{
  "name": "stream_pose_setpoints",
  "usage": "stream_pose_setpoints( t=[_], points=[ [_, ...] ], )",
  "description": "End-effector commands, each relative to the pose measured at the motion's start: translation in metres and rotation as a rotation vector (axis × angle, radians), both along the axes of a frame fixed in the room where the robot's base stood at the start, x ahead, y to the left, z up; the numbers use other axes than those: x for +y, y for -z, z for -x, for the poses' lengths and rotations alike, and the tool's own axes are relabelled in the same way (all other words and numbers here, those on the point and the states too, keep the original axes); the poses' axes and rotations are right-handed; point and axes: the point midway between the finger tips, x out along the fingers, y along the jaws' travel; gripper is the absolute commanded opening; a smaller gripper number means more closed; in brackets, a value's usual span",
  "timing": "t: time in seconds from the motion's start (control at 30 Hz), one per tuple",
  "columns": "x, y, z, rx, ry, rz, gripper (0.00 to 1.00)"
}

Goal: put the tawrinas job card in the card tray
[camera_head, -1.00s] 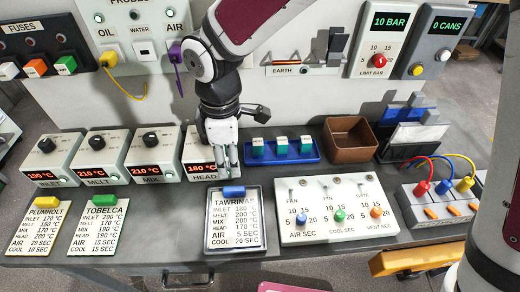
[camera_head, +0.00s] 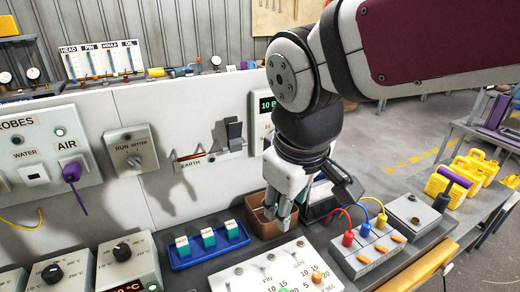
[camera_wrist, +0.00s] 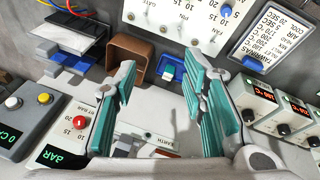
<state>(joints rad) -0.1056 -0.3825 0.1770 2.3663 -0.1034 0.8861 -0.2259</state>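The tawrinas job card (camera_wrist: 268,40) shows in the wrist view at upper right, upside down in the picture, with a blue clip. It lies face up within the pale raised rim of a shallow card tray (camera_wrist: 232,52). The card and its tray are outside the head view now. My gripper (camera_wrist: 162,62) is open, with nothing between its teal-padded fingers. In the head view my gripper (camera_head: 280,212) hangs in front of the brown box, well away from the card.
A dial panel (camera_head: 290,268) lies in front. Coloured cables (camera_head: 362,215) and a dark card rack (camera_wrist: 62,38) are beside the box. The back wall carries panels.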

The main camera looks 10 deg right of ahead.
Motion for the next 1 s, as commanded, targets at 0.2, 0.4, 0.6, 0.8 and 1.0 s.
stream_pose_setpoints(
  t=[0.2, 0.4, 0.6, 0.8, 1.0],
  points=[
    [-0.048, -0.017, 0.047, -0.108, 0.344, -0.156, 0.39],
    [-0.063, -0.019, 0.069, -0.150, 0.490, -0.245, 0.39],
    [-0.064, -0.018, 0.073, -0.155, 0.512, -0.259, 0.39],
    [-0.064, -0.019, 0.072, -0.155, 0.510, -0.257, 0.39],
    [-0.064, -0.019, 0.072, -0.155, 0.508, -0.257, 0.39]
  ],
)
